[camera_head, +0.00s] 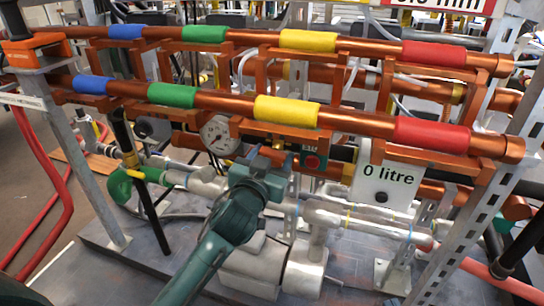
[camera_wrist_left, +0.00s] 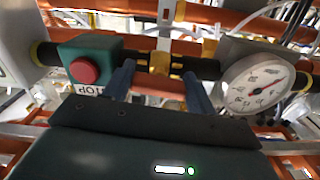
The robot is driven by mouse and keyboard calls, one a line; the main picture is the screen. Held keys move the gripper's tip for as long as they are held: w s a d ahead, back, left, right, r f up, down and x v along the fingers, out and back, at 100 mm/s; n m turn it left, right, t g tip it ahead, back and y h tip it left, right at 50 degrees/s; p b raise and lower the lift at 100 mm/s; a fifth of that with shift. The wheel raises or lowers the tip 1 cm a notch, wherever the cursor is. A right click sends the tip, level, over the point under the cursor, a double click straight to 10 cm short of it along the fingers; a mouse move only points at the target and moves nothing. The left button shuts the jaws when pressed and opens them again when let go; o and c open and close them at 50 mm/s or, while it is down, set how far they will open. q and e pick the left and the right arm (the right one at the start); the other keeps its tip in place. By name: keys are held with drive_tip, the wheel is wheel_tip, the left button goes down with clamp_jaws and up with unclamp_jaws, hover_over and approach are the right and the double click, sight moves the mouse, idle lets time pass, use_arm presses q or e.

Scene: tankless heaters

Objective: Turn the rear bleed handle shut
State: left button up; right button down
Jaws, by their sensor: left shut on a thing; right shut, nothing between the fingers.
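My left gripper (camera_head: 268,158) reaches in between the dial gauge and the stop button, below the front copper rail. In the left wrist view its two fingers (camera_wrist_left: 160,78) stand on either side of a small brass piece (camera_wrist_left: 160,62) on a black pipe, and are shut on it. I cannot tell whether this piece is the rear bleed handle; no handle is clearly recognisable there. In the head view, the gripper and rail hide the contact. My right gripper is not in view.
Close beside the fingers are the green box with a red stop button (camera_wrist_left: 84,70) and the dial gauge (camera_wrist_left: 258,84). Two copper rails with coloured bands (camera_head: 287,110) cross above. Silver pipes (camera_head: 350,222) and a "0 litre" box (camera_head: 385,184) stand right of my arm.

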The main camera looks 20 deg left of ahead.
use_arm(q)
drive_tip(key=m+p, duration=0.3)
drive_tip(key=shift+r, duration=0.2)
drive_tip(key=m+p, duration=0.3)
drive_tip(key=shift+a+m, duration=0.1)
drive_tip(key=shift+m, duration=0.2)
drive_tip(key=m+p, duration=0.3)
drive_tip(key=m, duration=0.2)
drive_tip(key=shift+a, duration=0.1)
drive_tip(key=m+p, duration=0.1)
drive_tip(key=m, duration=0.3)
drive_tip(key=shift+p, duration=0.3)
drive_tip(key=shift+m, duration=0.4)
use_arm(e)
drive_tip(key=s+d+r+m+g+h, duration=0.2)
drive_tip(key=d+r+m, duration=0.1)
drive_tip(key=r+m, duration=0.1)
drive_tip(key=shift+d+r+g+h, duration=0.3)
drive_tip(key=shift+r+g+h, duration=0.1)
drive_tip(key=shift+r, duration=0.5)
drive_tip(key=shift+s, duration=0.2)
use_arm(q)
drive_tip(key=o, duration=0.7)
